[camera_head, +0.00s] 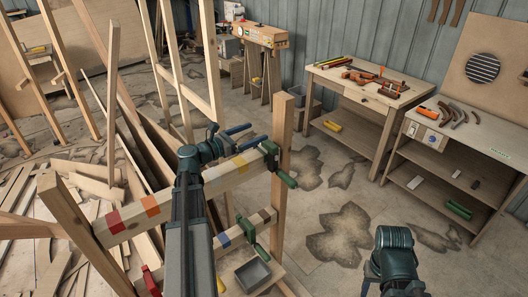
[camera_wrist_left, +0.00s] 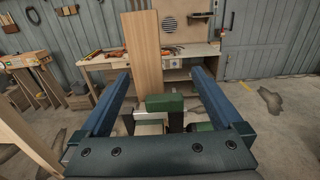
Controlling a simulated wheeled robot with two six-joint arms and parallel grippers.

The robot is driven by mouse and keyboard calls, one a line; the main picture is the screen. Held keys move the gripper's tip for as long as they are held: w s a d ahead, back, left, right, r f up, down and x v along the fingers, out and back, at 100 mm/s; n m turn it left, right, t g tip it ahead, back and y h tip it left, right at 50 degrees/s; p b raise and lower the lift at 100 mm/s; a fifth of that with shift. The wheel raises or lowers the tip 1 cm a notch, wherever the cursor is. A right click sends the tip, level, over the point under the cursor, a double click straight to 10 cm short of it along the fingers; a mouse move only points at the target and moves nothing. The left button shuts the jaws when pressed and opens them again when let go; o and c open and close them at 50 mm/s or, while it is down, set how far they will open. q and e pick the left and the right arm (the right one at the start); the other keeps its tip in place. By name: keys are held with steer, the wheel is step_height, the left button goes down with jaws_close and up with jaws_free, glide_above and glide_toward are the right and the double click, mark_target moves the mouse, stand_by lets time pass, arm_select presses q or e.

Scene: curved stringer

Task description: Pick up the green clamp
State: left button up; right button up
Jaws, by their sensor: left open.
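A green clamp (camera_head: 272,155) sits at the right end of the upper rail (camera_head: 220,175), by the upright post, its green handle hanging below. In the left wrist view the green clamp (camera_wrist_left: 164,103) shows between my fingers, lower than their tips. A second green clamp (camera_head: 250,234) is on the lower rail. My left gripper (camera_head: 254,133) is open, its blue fingers pointing toward the post just above the upper clamp. It also shows in the left wrist view (camera_wrist_left: 160,73), with nothing gripped. My right arm shows at the lower right, but its gripper does not.
The upright post (camera_head: 282,150) stands close to my left fingertips. A grey bin (camera_head: 252,275) sits low in the frame. Loose planks lie at the left. A workbench with tools (camera_head: 365,85) and a shelf table (camera_head: 470,135) stand at the right, with open floor before them.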

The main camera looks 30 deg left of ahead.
arm_select(q)
steer(key=b, duration=0.8)
glide_toward(267, 146)
steer(key=x, duration=0.4)
steer(key=shift+w+a+f, duration=0.1)
steer(key=shift+w+f, duration=0.05)
steer(key=shift+f, duration=0.25)
steer(key=shift+w+d+r, duration=0.15)
steer(key=shift+w, duration=0.25)
steer(key=shift+w+d+r, duration=0.15)
steer(key=shift+w+r, duration=0.05)
steer(key=shift+w, duration=0.2)
steer(key=shift+p+x, duration=0.3)
steer(key=shift+x, duration=2.5)
steer(key=shift+c, duration=0.2)
steer(key=c, duration=1.2)
